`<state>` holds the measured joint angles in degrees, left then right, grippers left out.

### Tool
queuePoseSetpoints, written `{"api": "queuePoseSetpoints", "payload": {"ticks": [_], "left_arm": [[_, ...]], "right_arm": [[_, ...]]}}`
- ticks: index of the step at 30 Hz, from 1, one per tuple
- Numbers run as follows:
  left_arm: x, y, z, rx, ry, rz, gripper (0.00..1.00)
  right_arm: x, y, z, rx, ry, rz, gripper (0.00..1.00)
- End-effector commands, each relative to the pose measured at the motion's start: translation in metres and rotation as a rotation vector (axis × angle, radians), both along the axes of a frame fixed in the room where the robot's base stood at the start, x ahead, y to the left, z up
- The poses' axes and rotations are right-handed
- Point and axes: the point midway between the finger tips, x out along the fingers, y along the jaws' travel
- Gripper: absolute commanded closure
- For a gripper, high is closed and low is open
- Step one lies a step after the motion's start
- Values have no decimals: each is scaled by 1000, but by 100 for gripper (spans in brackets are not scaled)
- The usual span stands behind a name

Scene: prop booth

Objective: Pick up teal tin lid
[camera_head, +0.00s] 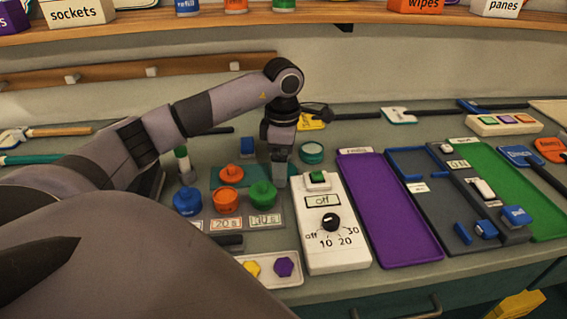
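A small round teal tin or lid (311,151) lies on the grey-green worktop (345,125), behind the white timer box. It is the only round teal thing I see, and I cannot tell whether it is a loose lid or a closed tin. My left gripper (280,177) points down just left of it and apart from it, above the right end of a dark teal mat (222,176). Its fingers are too small and dark to tell whether they are open or shut. I see nothing held in it. My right gripper is not in view.
A white timer box (335,245) stands in front of the teal piece. Blue, orange and green knobbed pots (188,201) crowd the left. A purple tray (390,215), a grey tray and a green panel (520,190) fill the right. A shelf (330,17) runs overhead.

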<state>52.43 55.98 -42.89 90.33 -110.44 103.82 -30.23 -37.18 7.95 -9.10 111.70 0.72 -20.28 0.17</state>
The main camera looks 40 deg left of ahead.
Motion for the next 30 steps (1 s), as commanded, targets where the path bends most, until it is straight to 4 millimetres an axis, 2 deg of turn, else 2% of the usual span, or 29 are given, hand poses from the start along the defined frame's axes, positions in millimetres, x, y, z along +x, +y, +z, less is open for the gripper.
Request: {"api": "queuePoseSetpoints", "payload": {"ticks": [6,7,9,12,23,26,30], "left_arm": [[0,0,-1,0,0,0,5],[0,0,-1,0,0,0,12],[0,0,-1,0,0,0,35],[0,0,-1,0,0,0,62],[0,0,2,0,-1,0,62],[1,0,8,0,-3,0,62],[1,0,27,0,-5,-1,62]], "right_arm": [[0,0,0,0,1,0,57],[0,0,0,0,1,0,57],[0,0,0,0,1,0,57],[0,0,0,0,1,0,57],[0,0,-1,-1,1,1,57],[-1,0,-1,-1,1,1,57],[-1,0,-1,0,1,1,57]]}}
